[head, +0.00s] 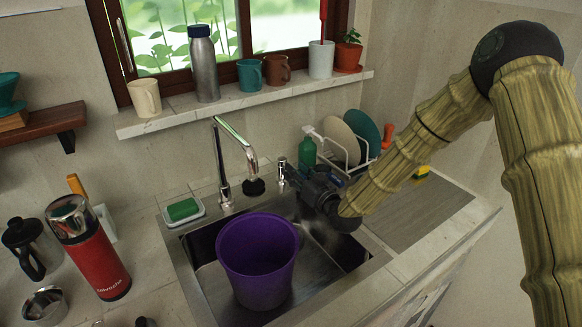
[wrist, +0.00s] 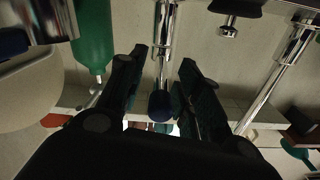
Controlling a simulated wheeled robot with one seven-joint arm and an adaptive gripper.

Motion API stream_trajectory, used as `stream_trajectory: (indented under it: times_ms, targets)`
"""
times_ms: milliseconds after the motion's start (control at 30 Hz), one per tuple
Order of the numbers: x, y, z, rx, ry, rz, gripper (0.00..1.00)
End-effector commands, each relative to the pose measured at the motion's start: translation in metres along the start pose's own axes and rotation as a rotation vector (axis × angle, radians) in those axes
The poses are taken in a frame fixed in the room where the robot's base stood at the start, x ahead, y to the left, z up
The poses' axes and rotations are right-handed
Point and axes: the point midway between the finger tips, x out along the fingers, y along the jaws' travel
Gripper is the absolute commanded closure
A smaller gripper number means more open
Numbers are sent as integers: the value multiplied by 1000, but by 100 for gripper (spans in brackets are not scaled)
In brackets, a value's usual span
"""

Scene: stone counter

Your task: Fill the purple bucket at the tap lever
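The purple bucket (head: 258,262) stands upright in the sink (head: 340,247); its inside bottom is hidden. The chrome tap (head: 222,165) arches over the sink. Its dark nozzle (head: 254,187) appears just above and behind the bucket's far rim, and I see no water stream. The tap lever (head: 282,165) is a chrome post right of the tap. My gripper (head: 292,176) is beside it. In the wrist view, my gripper (wrist: 160,80) is open, and a chrome rod with a dark blue ball end (wrist: 160,106) shows between its fingers, with gaps on both sides.
A green bottle (head: 307,153) and dish rack (head: 345,150) stand close behind my gripper. A green sponge (head: 183,209) lies in a dish left of the tap. A red flask (head: 90,250) stands on the left counter. The drainboard (head: 425,212) looks largely clear.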

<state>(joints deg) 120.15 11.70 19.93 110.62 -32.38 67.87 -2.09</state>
Motion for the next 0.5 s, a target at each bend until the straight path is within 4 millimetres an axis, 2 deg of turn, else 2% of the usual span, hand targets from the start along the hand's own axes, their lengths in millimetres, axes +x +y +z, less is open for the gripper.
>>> stream_trajectory:
  times_ms: [200, 500]
  targets:
    - [22, 0, 0, 1, 0, 0, 66]
    - [29, -1, 1, 1, 0, -1, 66]
